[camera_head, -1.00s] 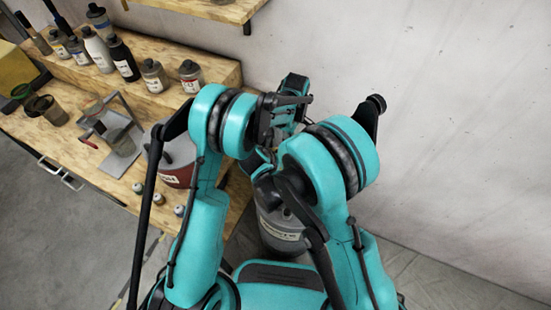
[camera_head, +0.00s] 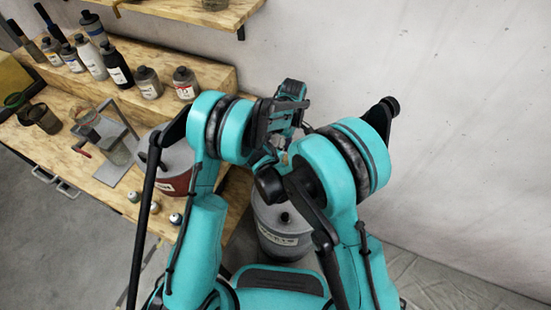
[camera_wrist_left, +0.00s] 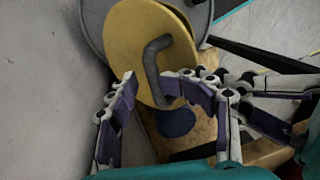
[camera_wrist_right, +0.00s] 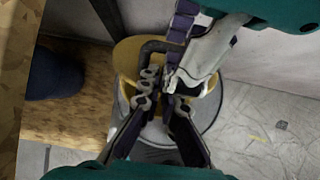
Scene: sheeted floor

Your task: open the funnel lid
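The funnel lid (camera_wrist_left: 121,40) is a yellow disc with a dark bent handle (camera_wrist_left: 152,62). It sits over a grey round container, and also shows in the right wrist view (camera_wrist_right: 127,58). My left gripper (camera_wrist_left: 148,90) is open, its fingertips on either side of the handle's lower part; contact is unclear. My right gripper (camera_wrist_right: 164,98) is partly open and empty, below the handle and close to the left gripper's fingers in the right wrist view. In the head view my arms hide the lid and most of both grippers.
A grey labelled drum (camera_head: 280,248) stands beside the wooden bench (camera_head: 62,150). The bench holds a red-and-grey pot (camera_head: 178,160), several bottles (camera_head: 118,68) and a metal stand (camera_head: 112,172). A bare wall (camera_head: 450,110) bounds the right side.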

